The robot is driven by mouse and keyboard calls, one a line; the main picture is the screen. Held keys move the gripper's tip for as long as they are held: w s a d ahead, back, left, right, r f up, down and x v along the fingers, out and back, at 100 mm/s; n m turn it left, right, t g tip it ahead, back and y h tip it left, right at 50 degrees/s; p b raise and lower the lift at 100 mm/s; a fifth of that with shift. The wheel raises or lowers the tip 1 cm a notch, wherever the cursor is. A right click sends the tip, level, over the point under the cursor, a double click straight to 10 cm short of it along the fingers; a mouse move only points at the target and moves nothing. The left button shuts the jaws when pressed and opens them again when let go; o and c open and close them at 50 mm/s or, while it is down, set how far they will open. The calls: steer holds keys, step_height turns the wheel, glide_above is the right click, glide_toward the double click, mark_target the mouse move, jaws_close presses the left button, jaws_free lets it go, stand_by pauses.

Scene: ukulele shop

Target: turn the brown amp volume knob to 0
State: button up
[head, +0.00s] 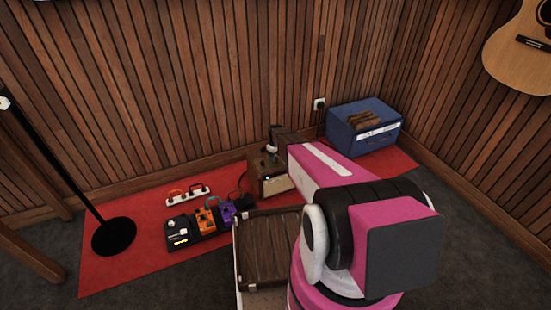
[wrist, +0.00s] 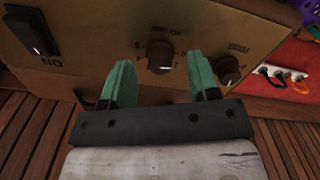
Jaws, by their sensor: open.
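The brown amp (head: 266,187) stands on the red mat, partly hidden behind my arm in the head view. Its brass panel (wrist: 110,30) fills the top of the wrist view, upside down. A dark round knob with a pale pointer line (wrist: 160,57) lies between my fingertips; the blurred label beside it is not clearly readable. A second dark knob (wrist: 228,69) sits to its right, outside the fingers. My gripper (wrist: 159,70) is open, with one green finger on each side of the first knob and visible gaps. In the head view my gripper (head: 271,156) is over the amp.
A black rocker switch (wrist: 32,32) is on the panel at left. A wooden-topped case (head: 268,250) stands in front of the amp. Pedals (head: 205,219) and a power strip (head: 187,195) lie left on the red mat (head: 125,255). A blue amp (head: 363,128) stands behind right.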

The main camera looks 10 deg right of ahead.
mark_target(276, 158)
step_height(276, 158, up, 10)
stand_by(0.4)
steer(key=shift+s+f, duration=0.1)
steer(key=s+r+m, duration=0.2)
steer(key=s+r, duration=0.4)
steer(key=s, duration=0.4)
steer(key=s+r+m, duration=0.3)
steer(key=s+r, duration=0.4)
steer(key=s, duration=0.4)
steer(key=s+r+m, duration=0.2)
steer(key=s+r, duration=0.4)
steer(key=s, duration=0.5)
steer(key=shift+r+m, duration=0.25)
steer(key=shift+m, duration=0.05)
